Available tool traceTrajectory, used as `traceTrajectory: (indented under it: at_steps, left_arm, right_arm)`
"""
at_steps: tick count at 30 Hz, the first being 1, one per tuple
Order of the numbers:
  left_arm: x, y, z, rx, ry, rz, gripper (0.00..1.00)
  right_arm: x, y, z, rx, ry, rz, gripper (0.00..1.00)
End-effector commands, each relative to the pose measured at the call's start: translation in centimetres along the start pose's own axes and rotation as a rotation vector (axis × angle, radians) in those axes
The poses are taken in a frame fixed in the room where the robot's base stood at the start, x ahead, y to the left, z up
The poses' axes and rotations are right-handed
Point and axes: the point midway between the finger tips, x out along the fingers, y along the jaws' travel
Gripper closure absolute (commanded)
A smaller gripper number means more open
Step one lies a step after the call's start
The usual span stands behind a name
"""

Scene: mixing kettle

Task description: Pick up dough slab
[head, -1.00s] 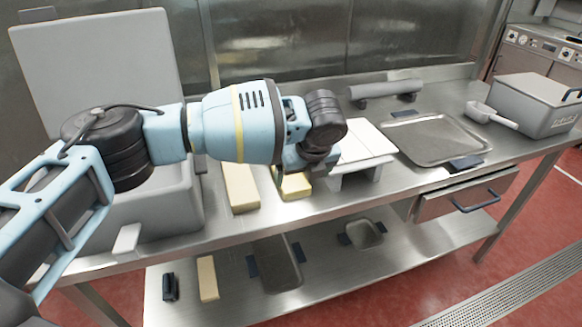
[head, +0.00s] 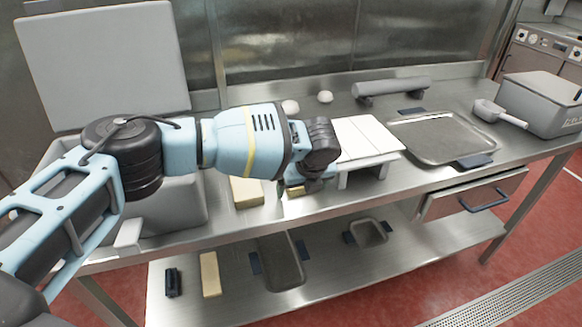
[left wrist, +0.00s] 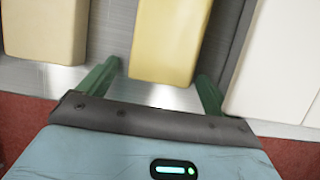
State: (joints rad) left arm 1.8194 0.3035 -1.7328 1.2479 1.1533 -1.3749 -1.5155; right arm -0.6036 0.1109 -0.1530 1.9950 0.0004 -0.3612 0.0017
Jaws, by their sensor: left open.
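A yellow slab (left wrist: 168,40), apparently the dough slab, lies on the steel table between my left gripper's green fingers in the left wrist view. My left gripper (left wrist: 155,76) is open, with one finger beside each side of the slab's near end; small gaps seem to remain. In the head view the gripper's dark wrist hides most of the slab (head: 295,191). A paler slab (head: 246,193) lies just to its left, also in the left wrist view (left wrist: 45,25). My right gripper is not in view.
A white slatted stand (head: 366,140) is close on the right. Beyond are a metal tray (head: 440,138), a grey roller (head: 392,87) and a lidded box (head: 540,103). Two white balls (head: 325,97) lie behind my arm. A grey bin (head: 180,205) stands left. The lower shelf holds another slab (head: 210,274).

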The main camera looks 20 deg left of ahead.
Motion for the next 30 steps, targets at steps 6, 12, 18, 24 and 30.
traceTrajectory:
  at_steps: [6,12,18,24,30]
  left_arm:
    - [-0.05,-0.01,0.04,0.0,-0.001,-0.001,0.12]
    - [-0.06,0.01,0.05,-0.001,-0.001,0.0,0.38]
    - [-0.06,0.02,0.06,-0.001,-0.001,0.0,0.64]
    - [-0.17,-0.03,0.18,-0.002,-0.004,-0.002,0.73]
    - [-0.5,0.07,0.11,-0.002,-0.004,-0.002,0.73]
  right_arm:
    - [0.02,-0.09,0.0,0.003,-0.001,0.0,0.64]
    - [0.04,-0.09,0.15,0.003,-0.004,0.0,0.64]
    - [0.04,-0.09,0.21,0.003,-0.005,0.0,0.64]
    - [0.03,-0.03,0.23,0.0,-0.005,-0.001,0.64]
    - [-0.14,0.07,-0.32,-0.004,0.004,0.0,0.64]
